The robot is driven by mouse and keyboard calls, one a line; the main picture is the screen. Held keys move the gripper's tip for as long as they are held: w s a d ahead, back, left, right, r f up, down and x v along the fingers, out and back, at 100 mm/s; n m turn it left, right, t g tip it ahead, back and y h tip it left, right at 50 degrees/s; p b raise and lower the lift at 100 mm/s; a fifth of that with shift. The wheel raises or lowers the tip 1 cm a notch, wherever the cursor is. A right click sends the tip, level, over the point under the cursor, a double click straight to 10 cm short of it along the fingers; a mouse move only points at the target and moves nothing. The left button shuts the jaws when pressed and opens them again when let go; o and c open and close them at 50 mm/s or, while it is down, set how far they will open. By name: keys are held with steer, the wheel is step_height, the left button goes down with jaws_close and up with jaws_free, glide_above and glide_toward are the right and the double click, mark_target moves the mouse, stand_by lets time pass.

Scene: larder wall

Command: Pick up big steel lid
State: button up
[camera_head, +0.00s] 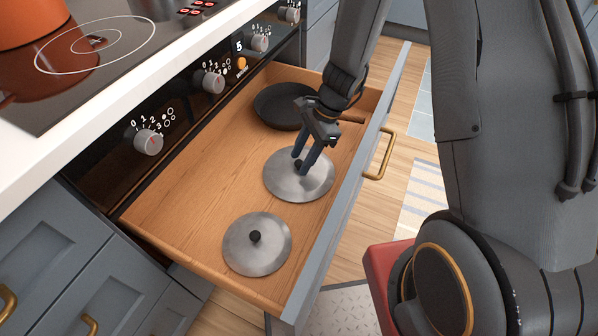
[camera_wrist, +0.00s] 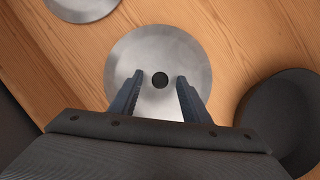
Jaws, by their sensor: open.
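The big steel lid (camera_head: 284,184) lies flat in the open drawer, near its middle. It also shows in the wrist view (camera_wrist: 150,45) as a round steel disc with a black knob (camera_wrist: 160,80) at its centre. My gripper (camera_head: 304,166) is directly over this lid, fingers pointing down. In the wrist view my gripper (camera_wrist: 158,82) is open, with one finger on each side of the knob and a gap on both sides. I cannot tell whether the fingertips touch the lid. A smaller steel lid (camera_head: 262,255) with a black knob lies nearer the drawer's front left corner.
A dark frying pan (camera_head: 280,106) lies in the drawer beyond the big lid; it shows at right in the wrist view (camera_wrist: 284,125). The drawer front (camera_head: 345,190) with its brass handle (camera_head: 380,155) stands close beside my arm. Bare drawer floor (camera_head: 205,165) lies left.

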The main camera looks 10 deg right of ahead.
steer(key=shift+a+f, duration=0.1)
steer(key=shift+f, duration=0.05)
jaws_close()
stand_by(0.4)
